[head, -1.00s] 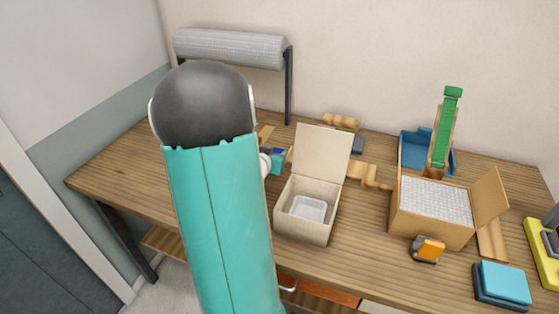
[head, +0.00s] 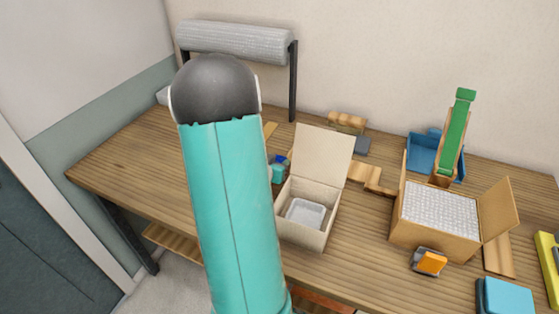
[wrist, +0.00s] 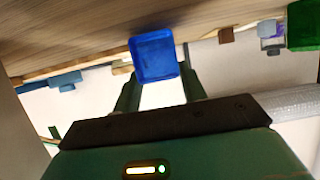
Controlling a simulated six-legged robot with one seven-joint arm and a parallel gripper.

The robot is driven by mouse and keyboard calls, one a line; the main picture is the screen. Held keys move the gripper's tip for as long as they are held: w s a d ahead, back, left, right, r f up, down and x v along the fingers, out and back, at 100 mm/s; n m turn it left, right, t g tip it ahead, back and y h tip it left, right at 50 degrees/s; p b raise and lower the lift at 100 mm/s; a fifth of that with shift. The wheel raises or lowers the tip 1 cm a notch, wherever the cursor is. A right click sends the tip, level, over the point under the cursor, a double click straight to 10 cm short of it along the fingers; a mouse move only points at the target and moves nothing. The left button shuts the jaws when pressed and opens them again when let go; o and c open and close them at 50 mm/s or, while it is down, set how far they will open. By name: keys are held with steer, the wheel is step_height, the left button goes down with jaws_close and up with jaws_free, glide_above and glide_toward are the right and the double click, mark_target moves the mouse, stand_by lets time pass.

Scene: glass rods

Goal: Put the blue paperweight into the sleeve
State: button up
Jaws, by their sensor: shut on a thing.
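The blue paperweight (wrist: 154,55) is a rounded blue block between the two green fingers of my gripper (wrist: 158,84) in the wrist view. The gripper is shut on it, and it appears clear of the tabletop. In the head view my arm hides most of the gripper; a bit of teal gripper (head: 277,173) and a patch of blue show just right of the arm, behind the cream box. A pale open-topped insert (head: 305,213), possibly the sleeve, sits inside the open cream box (head: 311,240). I cannot tell for sure that it is the sleeve.
The cream box's lid (head: 323,154) stands up at its back. An open carton of white wrap (head: 438,213), a blue holder with a green strip (head: 458,133), an orange-topped item (head: 429,262) and blue pads (head: 507,297) lie to the right. A roll (head: 236,42) stands behind. The left tabletop is clear.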

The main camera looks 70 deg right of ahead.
steer(key=shift+a+f, duration=0.1)
steer(key=shift+f, duration=0.05)
steer(key=shift+w+f, duration=0.1)
steer(key=o, duration=1.1)
steer(key=shift+o, duration=0.2)
